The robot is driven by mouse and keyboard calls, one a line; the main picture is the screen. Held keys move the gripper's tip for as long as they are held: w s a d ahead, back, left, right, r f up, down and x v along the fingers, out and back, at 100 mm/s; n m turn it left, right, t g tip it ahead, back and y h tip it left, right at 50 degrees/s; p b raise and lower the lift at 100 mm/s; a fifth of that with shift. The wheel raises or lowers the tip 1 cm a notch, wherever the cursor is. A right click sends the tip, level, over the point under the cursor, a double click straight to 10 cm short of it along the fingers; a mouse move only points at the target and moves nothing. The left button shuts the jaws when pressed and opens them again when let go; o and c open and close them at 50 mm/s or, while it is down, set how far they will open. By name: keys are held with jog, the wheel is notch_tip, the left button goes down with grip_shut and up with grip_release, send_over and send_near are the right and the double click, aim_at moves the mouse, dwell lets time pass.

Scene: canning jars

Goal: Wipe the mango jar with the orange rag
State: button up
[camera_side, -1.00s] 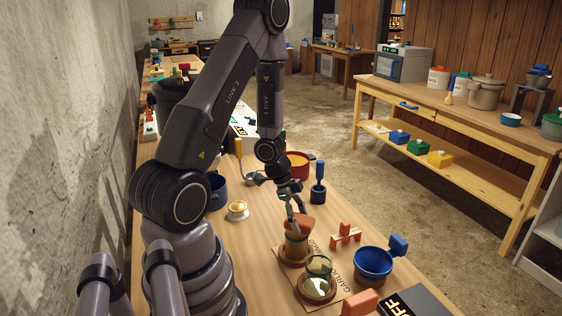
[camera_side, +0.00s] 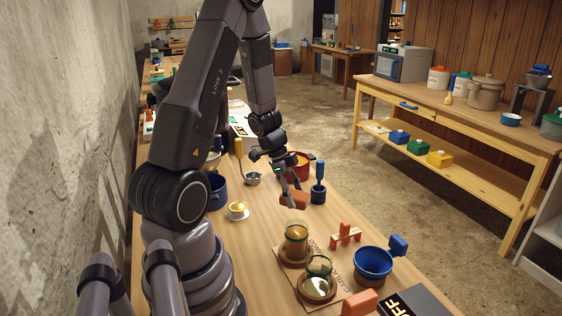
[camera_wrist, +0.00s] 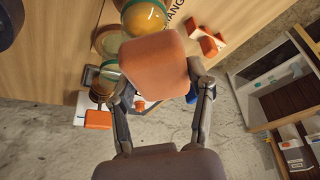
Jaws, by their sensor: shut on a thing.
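My gripper (camera_side: 288,186) is shut on the orange rag (camera_side: 294,200), a thick orange pad held in the air above the table. In the wrist view the rag (camera_wrist: 155,65) sits between the two fingers (camera_wrist: 160,88). The mango jar (camera_side: 297,240), a glass jar with orange contents and a green rim, stands upright on the labelled board (camera_side: 284,265). The rag is behind and above this jar in the side view, apart from it. The wrist view shows the jar (camera_wrist: 143,17) partly hidden by the rag. A second, clear jar (camera_side: 318,268) stands in front on the board by the GARLIC label.
A blue pan (camera_side: 373,264) and an orange stand (camera_side: 345,235) are right of the jars. The table left of the board is clear.

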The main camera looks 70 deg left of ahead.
jog(key=shift+r, duration=1.4)
jog(key=f, duration=0.2)
jog(key=w+a+f, duration=0.1)
jog(key=f, duration=0.2)
jog(key=shift+w+a+f, duration=0.3)
jog(key=shift+w+a, duration=0.05)
jog(key=shift+a, duration=0.05)
send_over(327, 223)
jog(key=s, duration=0.1)
jog(key=f, duration=0.9)
jog(key=shift+s+a+f, duration=0.1)
jog(key=shift+a+f, duration=0.25)
jog(key=shift+a, duration=0.05)
jog(key=shift+a+f, duration=0.1)
jog(key=shift+f, duration=1.6)
